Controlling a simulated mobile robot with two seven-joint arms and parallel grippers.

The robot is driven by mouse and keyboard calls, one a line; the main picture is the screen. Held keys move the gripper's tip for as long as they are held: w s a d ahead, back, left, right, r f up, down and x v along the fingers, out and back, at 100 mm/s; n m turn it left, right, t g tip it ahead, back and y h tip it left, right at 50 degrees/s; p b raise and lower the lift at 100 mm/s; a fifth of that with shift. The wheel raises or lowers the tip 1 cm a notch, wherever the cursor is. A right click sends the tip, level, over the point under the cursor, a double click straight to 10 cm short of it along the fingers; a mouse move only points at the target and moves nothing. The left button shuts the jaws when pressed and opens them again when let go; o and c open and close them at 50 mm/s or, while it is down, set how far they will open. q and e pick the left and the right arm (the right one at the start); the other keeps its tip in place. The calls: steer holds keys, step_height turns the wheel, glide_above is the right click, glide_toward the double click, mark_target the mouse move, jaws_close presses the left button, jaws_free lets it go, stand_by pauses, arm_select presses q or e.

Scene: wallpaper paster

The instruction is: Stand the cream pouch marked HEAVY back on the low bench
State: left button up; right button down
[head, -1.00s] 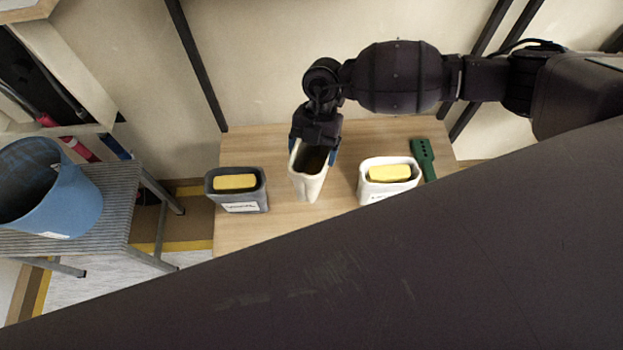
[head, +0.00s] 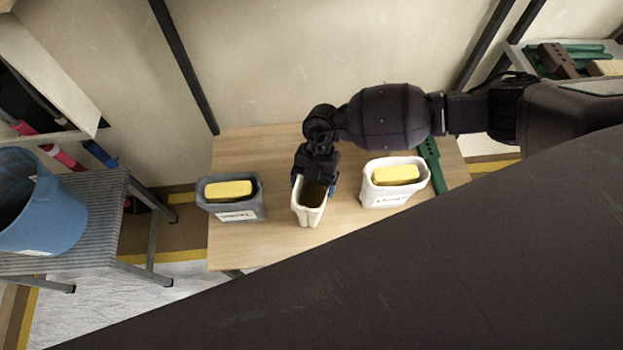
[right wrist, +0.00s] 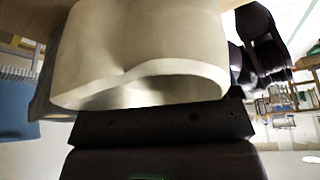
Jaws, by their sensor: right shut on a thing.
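The cream pouch (head: 311,214) is between the grey tub and the white tub in the head view, its open mouth facing up and its inside dark. My right gripper (head: 315,179) is shut on its far rim. In the right wrist view the pouch (right wrist: 140,45) fills the upper middle, its rim close to the gripper's dark body. No HEAVY marking shows on the visible sides. The low bench (head: 270,245) is the light wooden top beneath; I cannot tell whether the pouch's base touches it. My left gripper is not in view.
A grey tub (head: 234,214) and a white tub (head: 398,195), each with a yellow block, flank the pouch closely. A blue bucket (head: 45,215) stands on a ribbed stool at left. The bench's front strip is clear.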

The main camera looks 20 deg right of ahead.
steer(key=shift+c, duration=1.4)
jaws_free()
steer(key=shift+f, duration=0.1)
steer(key=shift+o, duration=1.4)
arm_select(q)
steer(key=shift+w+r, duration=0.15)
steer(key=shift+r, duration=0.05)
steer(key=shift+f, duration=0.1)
